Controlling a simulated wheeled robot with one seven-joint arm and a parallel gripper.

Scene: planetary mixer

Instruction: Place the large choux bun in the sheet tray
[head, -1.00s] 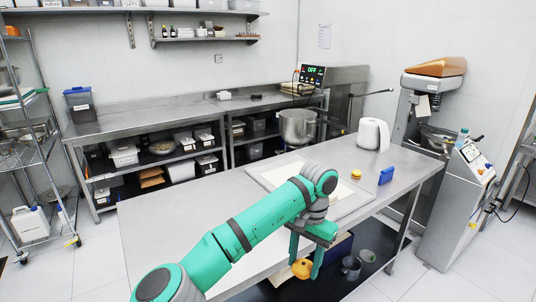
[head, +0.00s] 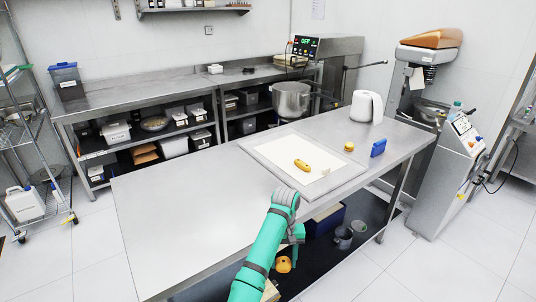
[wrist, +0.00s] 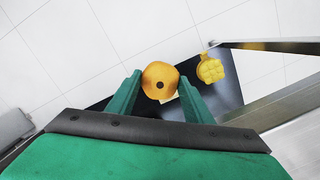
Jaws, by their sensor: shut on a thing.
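The large choux bun (wrist: 160,78) is a round golden-orange bun with a dark hole, held between the two teal fingers of my gripper (wrist: 159,77). My gripper is shut on it. In the head view the bun (head: 284,264) shows low, in front of the table's near side and below its top; my arm hides most of the gripper. The sheet tray (head: 340,181) lies on the steel table, lined with pale paper.
The table's left half (head: 185,205) is clear.

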